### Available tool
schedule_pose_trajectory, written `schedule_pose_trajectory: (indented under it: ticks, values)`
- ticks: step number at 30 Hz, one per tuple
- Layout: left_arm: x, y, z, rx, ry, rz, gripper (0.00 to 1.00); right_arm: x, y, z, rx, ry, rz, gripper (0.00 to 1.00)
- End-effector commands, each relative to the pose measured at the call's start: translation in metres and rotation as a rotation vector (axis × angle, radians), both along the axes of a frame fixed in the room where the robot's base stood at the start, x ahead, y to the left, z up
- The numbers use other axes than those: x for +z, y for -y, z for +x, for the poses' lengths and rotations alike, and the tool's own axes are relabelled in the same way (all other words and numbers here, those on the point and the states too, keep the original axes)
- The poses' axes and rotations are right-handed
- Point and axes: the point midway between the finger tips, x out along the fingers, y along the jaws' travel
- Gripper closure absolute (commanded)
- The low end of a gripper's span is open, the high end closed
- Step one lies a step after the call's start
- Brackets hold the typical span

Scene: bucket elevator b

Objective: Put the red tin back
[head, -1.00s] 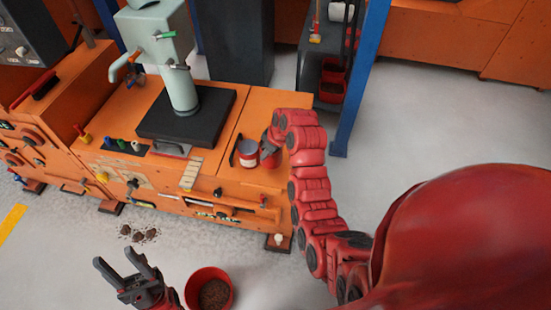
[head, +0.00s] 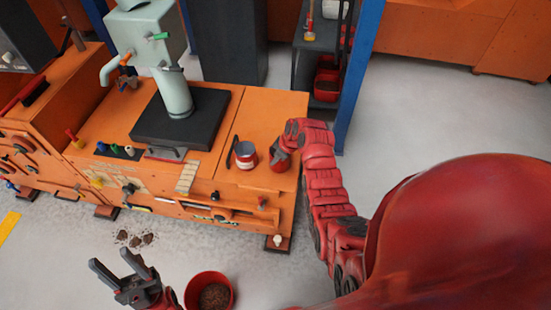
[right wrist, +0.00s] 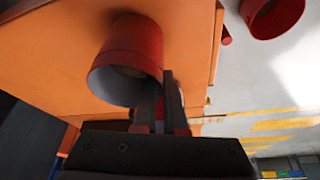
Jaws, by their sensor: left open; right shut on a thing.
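A red tin (right wrist: 135,50) with a pale grey inside fills the upper left of the right wrist view, its open end towards the camera. My right gripper (right wrist: 160,100) is shut on the tin's wall at the rim. My left gripper (head: 121,270) is open and empty, low over the floor at the lower left.
A green pump (head: 178,90) rises further left. A red bucket (head: 209,277) stands on the floor.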

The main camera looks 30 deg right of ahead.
Motion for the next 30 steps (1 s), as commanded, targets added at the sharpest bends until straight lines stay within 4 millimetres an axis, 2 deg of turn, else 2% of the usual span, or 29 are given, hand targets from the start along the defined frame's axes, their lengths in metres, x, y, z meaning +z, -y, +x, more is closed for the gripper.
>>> schedule_pose_trajectory:
  ticks: [9, 10, 15, 23, 26, 30]
  values:
    - [-0.004, 0.000, 0.000, 0.000, 0.000, 0.000, 0.50, -0.004, 0.000, 0.000, 0.000, 0.001, 0.000, 1.00]
    - [-0.004, 0.000, 0.000, 0.000, 0.000, 0.000, 0.50, -0.004, 0.000, 0.000, 0.000, 0.001, -0.001, 0.89]
    - [-0.003, 0.000, 0.000, 0.000, 0.000, 0.000, 0.50, -0.003, 0.000, 0.000, 0.000, 0.000, 0.000, 0.61]
    - [-0.002, 0.000, 0.000, 0.000, 0.000, 0.000, 0.50, -0.002, 0.000, 0.000, -0.001, 0.000, 0.000, 0.61]
    - [0.003, 0.000, 0.000, 0.000, 0.000, 0.000, 0.50, 0.003, 0.000, 0.000, -0.001, 0.000, 0.000, 0.61]
    - [-0.003, 0.000, 0.000, 0.000, 0.000, 0.000, 0.50, 0.011, 0.003, -0.004, -0.002, 0.000, 0.001, 0.61]
